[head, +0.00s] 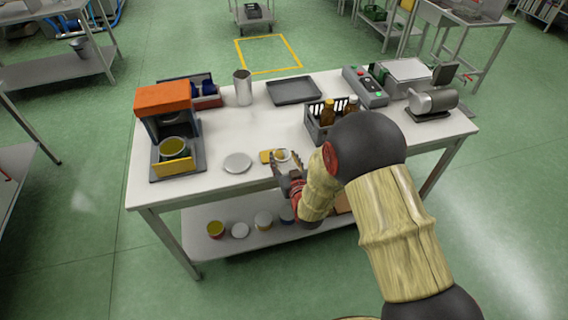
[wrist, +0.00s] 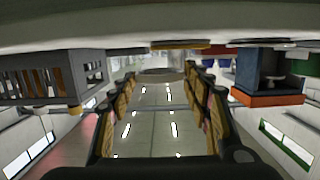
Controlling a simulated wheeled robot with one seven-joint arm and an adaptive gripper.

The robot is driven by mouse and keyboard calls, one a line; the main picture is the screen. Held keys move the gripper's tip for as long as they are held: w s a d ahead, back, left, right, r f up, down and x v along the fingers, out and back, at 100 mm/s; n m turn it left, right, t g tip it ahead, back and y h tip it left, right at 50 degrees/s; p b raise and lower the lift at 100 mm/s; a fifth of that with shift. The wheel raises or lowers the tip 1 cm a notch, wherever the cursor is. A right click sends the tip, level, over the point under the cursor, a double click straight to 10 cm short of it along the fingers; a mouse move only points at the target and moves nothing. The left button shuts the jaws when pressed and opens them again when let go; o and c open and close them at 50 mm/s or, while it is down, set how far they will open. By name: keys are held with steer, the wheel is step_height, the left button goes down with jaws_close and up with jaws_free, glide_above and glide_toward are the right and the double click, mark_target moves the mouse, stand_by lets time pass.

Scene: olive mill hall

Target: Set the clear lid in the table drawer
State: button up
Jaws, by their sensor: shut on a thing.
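My gripper (head: 283,172) is at the table's front edge in the head view. In the head view a small pale round thing (head: 283,155) shows at the fingertips, probably the same lid. The worktable (head: 215,180) has a white top. I cannot make out its drawer; my arm hides part of the table's front.
A yellow piece (head: 265,156) and a grey-white disc (head: 237,163) lie near the front edge. An orange-topped machine (head: 164,100) stands left, a bottle crate (head: 314,126) right. The table's middle is clear.

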mark_target(284, 168)
steer(key=shift+f, duration=0.9)
steer(key=shift+r, duration=0.15)
steer(key=shift+f+b, duration=0.45)
steer(key=shift+b, duration=0.1)
steer(key=shift+f+b, duration=0.25)
steer(key=shift+b, duration=0.05)
steer(key=o, duration=0.9)
steer(key=shift+o, duration=0.2)
